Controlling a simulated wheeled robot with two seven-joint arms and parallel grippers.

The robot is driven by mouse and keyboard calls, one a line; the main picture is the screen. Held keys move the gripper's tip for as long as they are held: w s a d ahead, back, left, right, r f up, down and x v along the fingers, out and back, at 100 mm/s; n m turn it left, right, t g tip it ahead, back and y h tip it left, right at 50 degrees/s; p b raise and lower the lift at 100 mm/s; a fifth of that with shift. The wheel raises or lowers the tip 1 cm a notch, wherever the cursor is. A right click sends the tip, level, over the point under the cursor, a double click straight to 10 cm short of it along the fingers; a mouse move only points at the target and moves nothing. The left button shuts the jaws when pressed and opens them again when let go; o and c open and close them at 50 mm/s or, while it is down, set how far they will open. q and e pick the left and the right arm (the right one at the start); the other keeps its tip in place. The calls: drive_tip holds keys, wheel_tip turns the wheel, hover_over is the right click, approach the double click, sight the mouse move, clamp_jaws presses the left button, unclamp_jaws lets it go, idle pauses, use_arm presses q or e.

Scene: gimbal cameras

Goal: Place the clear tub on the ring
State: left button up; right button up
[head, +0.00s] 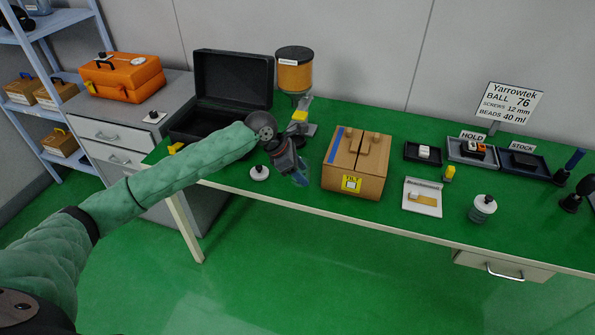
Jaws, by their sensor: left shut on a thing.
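My left gripper (294,170) reaches over the green table from the left. It is shut on a small, see-through bluish tub (302,179), which shows just below and right of the fingers. The gripper hides part of the tub. I cannot tell whether the tub touches the table. Behind the gripper stands a dispenser with an amber hopper (295,76), a yellow part (300,116) and a grey base (308,130). I cannot make out the ring; the arm covers part of the area around the dispenser's foot. My right gripper is not in view.
A white knobbed lid (260,173) lies left of the gripper. An open black case (232,80) stands behind the arm. A wooden box (352,186) stands close on the right. Farther right are trays, a white holder (422,198) and a knobbed jar (483,209).

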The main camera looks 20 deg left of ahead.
use_arm(q)
drive_tip(key=shift+s+d+r, duration=0.25)
drive_tip(key=shift+s+r, duration=0.1)
drive_tip(key=shift+s, duration=0.2)
drive_tip(key=shift+a+f+m+g, duration=0.1)
drive_tip(key=shift+m+g, duration=0.3)
drive_tip(key=shift+m, duration=0.5)
drive_tip(key=shift+s+a+f+m+g, duration=0.15)
drive_tip(key=shift+s+m+g, duration=0.15)
drive_tip(key=shift+m, duration=0.3)
drive_tip(key=shift+s+a+f+m+g, duration=0.1)
drive_tip(key=shift+s+a+m+g, duration=0.1)
drive_tip(key=shift+m+g, duration=0.3)
drive_tip(key=s+a+f+m+g+y, duration=0.25)
drive_tip(key=s+m, duration=0.35)
drive_tip(key=m, duration=0.3)
drive_tip(key=s+a+f+m+g+y, duration=0.1)
drive_tip(key=s+f+m+g+y, duration=0.25)
drive_tip(key=s+m, duration=0.4)
drive_tip(key=w+d+r+m, duration=0.1)
drive_tip(key=w+r, duration=0.3)
drive_tip(key=w, duration=0.1)
drive_tip(key=shift+d+m, duration=0.2)
drive_tip(key=shift+m, duration=0.15)
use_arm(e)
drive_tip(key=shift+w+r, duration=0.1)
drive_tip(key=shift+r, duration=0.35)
use_arm(q)
drive_tip(key=shift+w, duration=0.15)
